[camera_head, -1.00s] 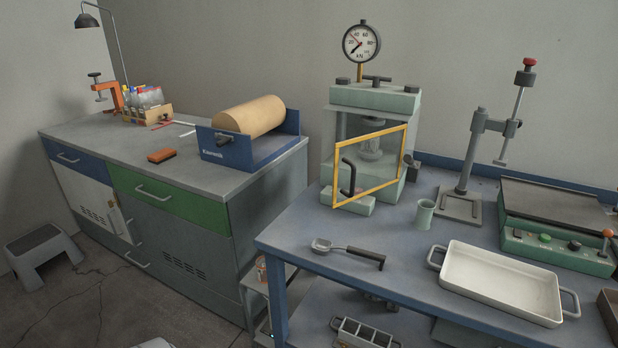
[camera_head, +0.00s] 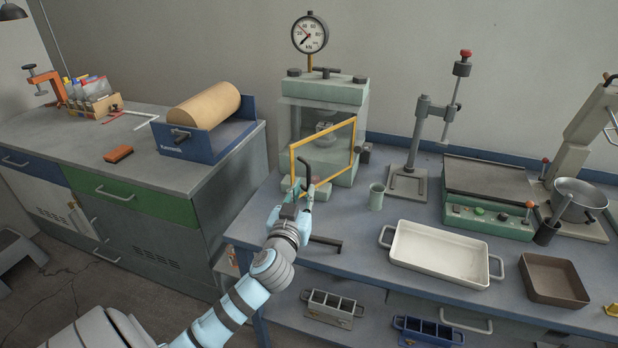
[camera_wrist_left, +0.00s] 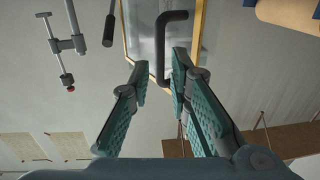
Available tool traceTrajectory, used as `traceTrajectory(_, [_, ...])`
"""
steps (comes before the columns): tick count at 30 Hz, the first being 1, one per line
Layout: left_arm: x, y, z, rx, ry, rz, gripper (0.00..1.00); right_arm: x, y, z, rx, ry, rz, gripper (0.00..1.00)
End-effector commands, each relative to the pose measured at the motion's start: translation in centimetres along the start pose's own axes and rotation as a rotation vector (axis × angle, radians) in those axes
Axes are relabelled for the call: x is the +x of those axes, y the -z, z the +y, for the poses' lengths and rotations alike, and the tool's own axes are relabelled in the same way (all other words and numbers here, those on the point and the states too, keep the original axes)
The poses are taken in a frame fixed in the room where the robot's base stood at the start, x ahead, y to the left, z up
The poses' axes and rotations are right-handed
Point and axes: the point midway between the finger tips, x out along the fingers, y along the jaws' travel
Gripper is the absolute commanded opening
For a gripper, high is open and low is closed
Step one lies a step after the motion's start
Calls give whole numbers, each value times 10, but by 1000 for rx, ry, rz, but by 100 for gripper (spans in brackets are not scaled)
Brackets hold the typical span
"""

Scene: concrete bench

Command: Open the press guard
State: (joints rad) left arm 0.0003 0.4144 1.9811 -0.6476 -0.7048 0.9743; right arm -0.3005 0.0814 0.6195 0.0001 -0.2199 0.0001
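The press (camera_head: 328,92) stands at the back of the blue bench, with a dial gauge (camera_head: 310,33) on top. Its guard (camera_head: 338,145) is a clear panel in a yellow frame across the front; how far it stands from the press body is hard to tell. A dark bent handle (camera_head: 306,172) is on the guard's left side. My left gripper (camera_head: 298,190) is in front of this handle. In the left wrist view the gripper (camera_wrist_left: 160,72) is open, with the handle (camera_wrist_left: 160,45) reaching between its fingertips; contact is not clear. My right gripper is not in view.
A small cup (camera_head: 376,197) and a drill-stand-like device (camera_head: 408,183) stand right of the press. A white tray (camera_head: 440,281) lies at the front. A black-handled tool (camera_head: 326,242) is partly hidden by my left arm. A roller (camera_head: 205,106) sits on the left cabinet.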

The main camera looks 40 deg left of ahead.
Motion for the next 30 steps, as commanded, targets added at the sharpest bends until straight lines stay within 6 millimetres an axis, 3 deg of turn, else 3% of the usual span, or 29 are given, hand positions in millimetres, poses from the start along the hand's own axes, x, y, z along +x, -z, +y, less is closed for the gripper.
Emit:
traceTrajectory(3, [29, 0, 0, 0, 2, 0, 18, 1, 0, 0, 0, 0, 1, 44])
traceTrajectory(9, [57, -1, 0, -1, 0, -1, 18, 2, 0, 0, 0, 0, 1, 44])
traceTrajectory(19, [63, -1, 0, 0, -1, -2, 18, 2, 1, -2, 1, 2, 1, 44])
traceTrajectory(23, [62, -1, 0, 0, -1, -2, 0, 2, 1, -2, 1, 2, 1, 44])
traceTrajectory(30, [62, -1, 0, 0, -1, -2, 0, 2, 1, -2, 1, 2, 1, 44])
